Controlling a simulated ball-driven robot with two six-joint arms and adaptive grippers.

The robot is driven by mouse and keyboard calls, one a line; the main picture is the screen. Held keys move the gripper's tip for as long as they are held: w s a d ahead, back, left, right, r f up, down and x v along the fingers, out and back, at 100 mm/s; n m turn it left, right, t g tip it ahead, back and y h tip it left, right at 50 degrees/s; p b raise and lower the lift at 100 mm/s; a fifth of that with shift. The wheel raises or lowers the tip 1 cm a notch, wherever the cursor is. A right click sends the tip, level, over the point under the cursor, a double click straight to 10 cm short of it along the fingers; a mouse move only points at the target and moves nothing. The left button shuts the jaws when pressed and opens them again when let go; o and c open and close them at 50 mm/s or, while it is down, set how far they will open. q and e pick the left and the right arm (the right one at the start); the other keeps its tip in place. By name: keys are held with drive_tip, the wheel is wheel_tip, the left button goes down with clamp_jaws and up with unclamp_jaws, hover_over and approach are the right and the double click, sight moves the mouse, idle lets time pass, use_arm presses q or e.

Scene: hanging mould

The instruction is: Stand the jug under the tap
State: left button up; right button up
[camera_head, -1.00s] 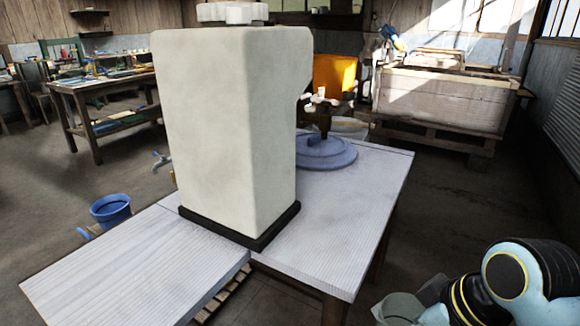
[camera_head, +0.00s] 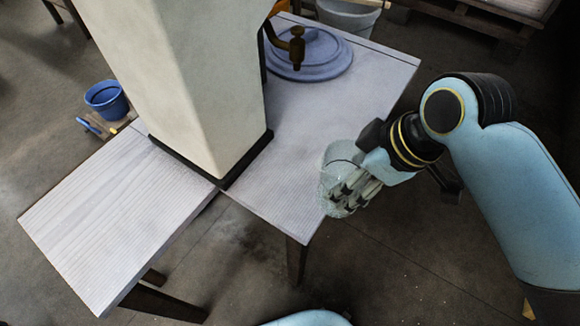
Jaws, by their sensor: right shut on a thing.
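The jug (camera_head: 338,163) is clear and see-through. My right gripper (camera_head: 347,192) is shut on it and holds it at the right front edge of the table; whether it touches the table I cannot tell. The brown tap (camera_head: 296,48) sticks out to the right from behind the tall pale container (camera_head: 190,70). It hangs over a round blue-grey disc (camera_head: 312,57) on the table, up and left of the jug. My left gripper is not in view.
The pale container stands on a dark base on the table (camera_head: 290,130). A lower-left board (camera_head: 100,220) juts out toward the front. A blue bucket (camera_head: 107,101) is at the left. The table surface between the jug and the disc is clear.

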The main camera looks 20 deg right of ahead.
drive_tip(key=shift+a+r, duration=0.2)
drive_tip(key=shift+w+a+f, duration=0.9)
drive_tip(key=shift+w+f, duration=0.75)
drive_tip(key=shift+f, duration=0.15)
drive_tip(key=shift+w+a+f, duration=0.85)
drive_tip(key=shift+w+f, duration=0.75)
drive_tip(key=shift+f, duration=0.25)
drive_tip(key=shift+w+a+f, duration=0.9)
drive_tip(key=shift+w+f, duration=0.75)
drive_tip(key=shift+f, duration=0.15)
drive_tip(key=shift+f, duration=0.2)
drive_tip(key=o, duration=1.2)
drive_tip(key=shift+o, duration=0.2)
